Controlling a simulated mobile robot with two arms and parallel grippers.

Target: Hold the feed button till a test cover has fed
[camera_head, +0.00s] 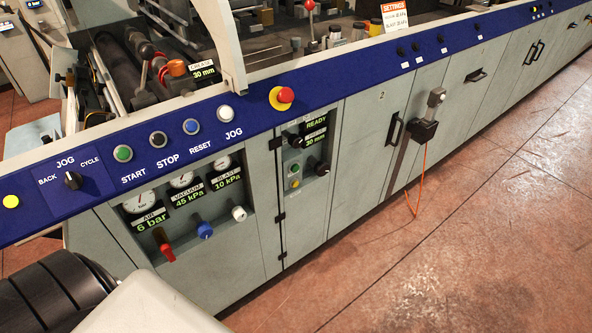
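No button in the camera_head view carries a label that I can read as feed. On the blue panel strip (255,118) are a green START button (122,153), a dark STOP button (158,139), a blue RESET button (191,127) and a white JOG button (225,112). A small recessed panel to the right has a READY display (317,119), a small green button (293,169) and dark knobs. I cannot make out a test cover. Neither gripper shows; an off-white and black ribbed part of my arm fills the lower left.
A red mushroom button (285,95) stands out from the strip. A JOG selector knob (73,180) sits at left. Below are gauges and red, blue and white knobs. A box (423,131) with an orange cable juts from the cabinets. The red floor (480,230) is clear.

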